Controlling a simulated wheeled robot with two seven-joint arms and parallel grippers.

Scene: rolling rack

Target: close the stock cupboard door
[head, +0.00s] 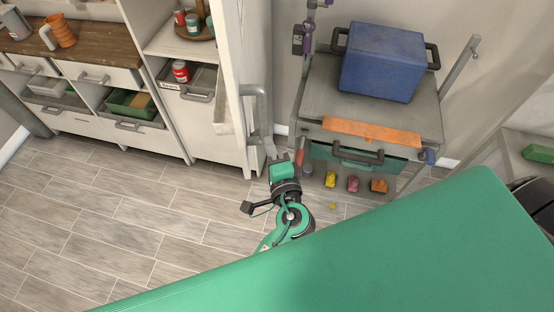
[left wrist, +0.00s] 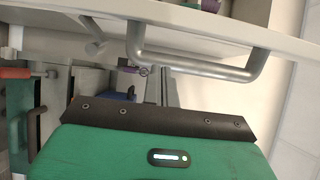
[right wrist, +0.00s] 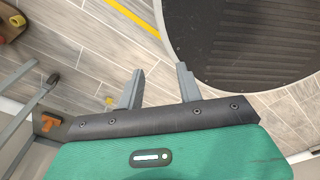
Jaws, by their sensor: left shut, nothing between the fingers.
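The stock cupboard door (head: 233,75) stands open in the head view, swung out from the cupboard and seen nearly edge-on. Its grey bar handle (head: 258,112) is on the right-hand face; the handle also spans the top of the left wrist view (left wrist: 195,66). My left gripper (head: 270,146) is shut and empty, close to the handle's lower end and on the same side of the door. I cannot tell whether it touches the door. My right gripper (right wrist: 160,70) is open and empty over the floor, away from the door; it is not seen in the head view.
The cupboard holds cans (head: 192,23) and a labelled drawer (head: 188,82). To the right of the door stands a grey cart (head: 318,95) with a blue box (head: 383,60). A wooden-topped counter (head: 92,40) is at the left. The floor at the left is clear.

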